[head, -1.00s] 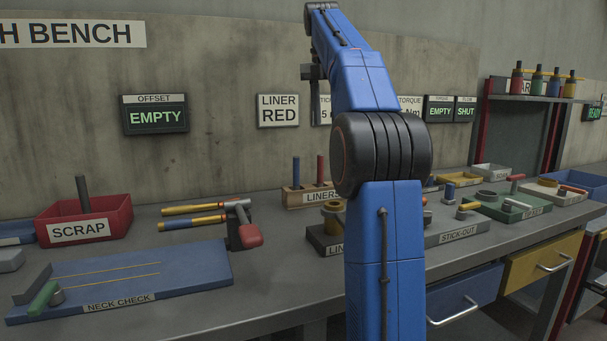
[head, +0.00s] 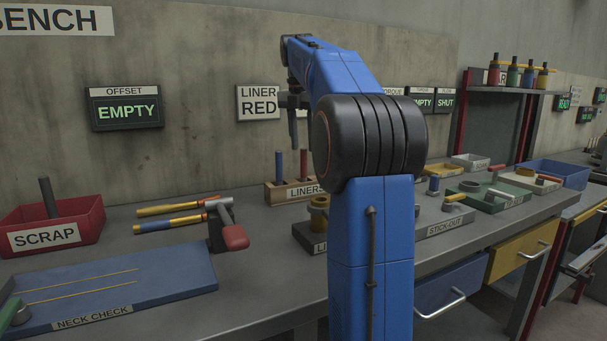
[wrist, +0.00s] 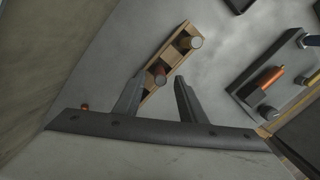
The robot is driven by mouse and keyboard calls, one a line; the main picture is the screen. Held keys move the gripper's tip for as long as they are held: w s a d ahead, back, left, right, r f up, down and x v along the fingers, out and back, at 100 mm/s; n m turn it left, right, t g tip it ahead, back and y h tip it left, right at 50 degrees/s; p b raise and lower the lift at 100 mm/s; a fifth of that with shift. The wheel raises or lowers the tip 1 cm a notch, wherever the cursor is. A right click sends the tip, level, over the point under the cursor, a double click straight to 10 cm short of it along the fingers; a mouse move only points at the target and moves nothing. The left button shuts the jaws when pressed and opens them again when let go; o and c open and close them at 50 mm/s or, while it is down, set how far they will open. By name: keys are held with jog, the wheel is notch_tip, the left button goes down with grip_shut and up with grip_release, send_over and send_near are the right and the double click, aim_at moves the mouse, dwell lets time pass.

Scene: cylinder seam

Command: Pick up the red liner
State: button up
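The red liner (head: 304,164) stands upright in the wooden liner rack (head: 271,194), to the right of the blue liner (head: 279,164). My gripper (head: 293,143) points down above the rack in the head view, with its tips close to the liner tops. In the wrist view my gripper (wrist: 160,80) is open, with its two fingers apart and nothing held. A reddish-brown liner top (wrist: 158,70) shows between the fingertips, beside the rack's wood (wrist: 172,53). A paler liner top (wrist: 195,42) shows farther off. I cannot tell the exact height gap.
A dark fixture block (head: 309,239) with a brass ring stands in front of the rack, partly behind my arm. A red scrap bin (head: 45,237), blue neck check board (head: 150,285) and tools (head: 178,216) lie to the left. The wall stands close behind.

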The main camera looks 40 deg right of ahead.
aim_at(304, 163)
jog(key=shift+d+f, duration=0.15)
jog(key=shift+f, duration=1.65)
jog(key=shift+d+f, duration=0.15)
jog(key=shift+f, duration=1.6)
jog(key=shift+c, duration=0.6)
grip_shut()
